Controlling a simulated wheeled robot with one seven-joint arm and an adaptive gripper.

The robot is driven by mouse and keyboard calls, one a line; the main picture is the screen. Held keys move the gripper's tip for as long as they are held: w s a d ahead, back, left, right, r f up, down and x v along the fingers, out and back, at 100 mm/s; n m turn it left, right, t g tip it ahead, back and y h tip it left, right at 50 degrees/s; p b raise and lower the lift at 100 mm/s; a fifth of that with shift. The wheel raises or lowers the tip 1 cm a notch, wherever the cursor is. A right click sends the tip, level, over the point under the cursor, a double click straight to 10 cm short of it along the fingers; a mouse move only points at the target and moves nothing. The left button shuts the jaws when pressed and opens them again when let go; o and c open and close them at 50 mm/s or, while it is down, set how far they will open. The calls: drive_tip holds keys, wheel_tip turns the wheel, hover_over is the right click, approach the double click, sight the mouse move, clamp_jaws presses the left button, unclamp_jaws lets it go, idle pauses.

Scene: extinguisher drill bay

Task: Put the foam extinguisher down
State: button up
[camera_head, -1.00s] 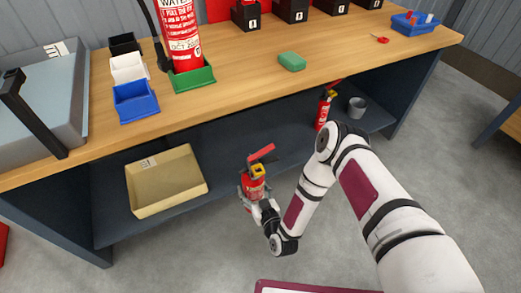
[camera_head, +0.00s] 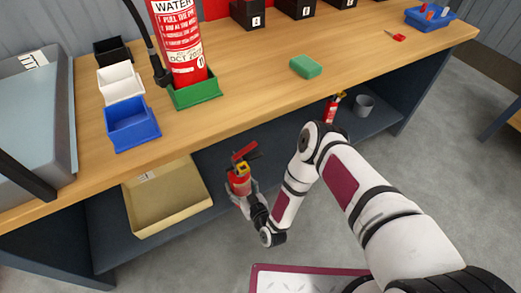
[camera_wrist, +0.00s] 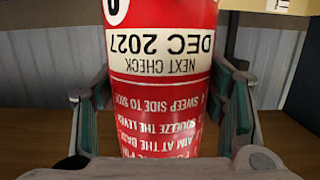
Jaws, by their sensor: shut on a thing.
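A small red extinguisher with a cream label band, which I take to be the foam extinguisher (camera_head: 239,183), is upright in my gripper (camera_head: 246,197). It is in front of the bench's lower shelf, right of a tan tray; whether its base touches anything cannot be told. In the wrist view, the extinguisher (camera_wrist: 160,90) fills the middle, with upside-down text reading "NEXT CHECK DEC 2027". The fingers of my gripper (camera_wrist: 163,105) are shut on its body from both sides. Its base and top are outside the wrist view.
The tan tray (camera_head: 165,208) sits on the lower shelf (camera_head: 285,140). Farther right are another small red extinguisher (camera_head: 331,108) and a grey cup (camera_head: 364,104). Shelf between them looks clear. The wooden benchtop (camera_head: 255,85) overhangs, bearing a large water extinguisher (camera_head: 180,45) and several bins.

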drive_tip(key=w+f+b, duration=0.2)
drive_tip(key=w+b, duration=0.1)
drive_tip(key=w, duration=0.5)
drive_tip(key=w+f+b, duration=0.2)
drive_tip(key=w+b, duration=0.1)
drive_tip(key=w, duration=0.5)
drive_tip(key=shift+w+f, duration=0.35)
drive_tip(key=shift+b, duration=0.3)
drive_tip(key=o, duration=1.8)
drive_tip(key=shift+s+f, duration=0.1)
drive_tip(key=shift+f, duration=0.15)
drive_tip(key=shift+r, duration=0.15)
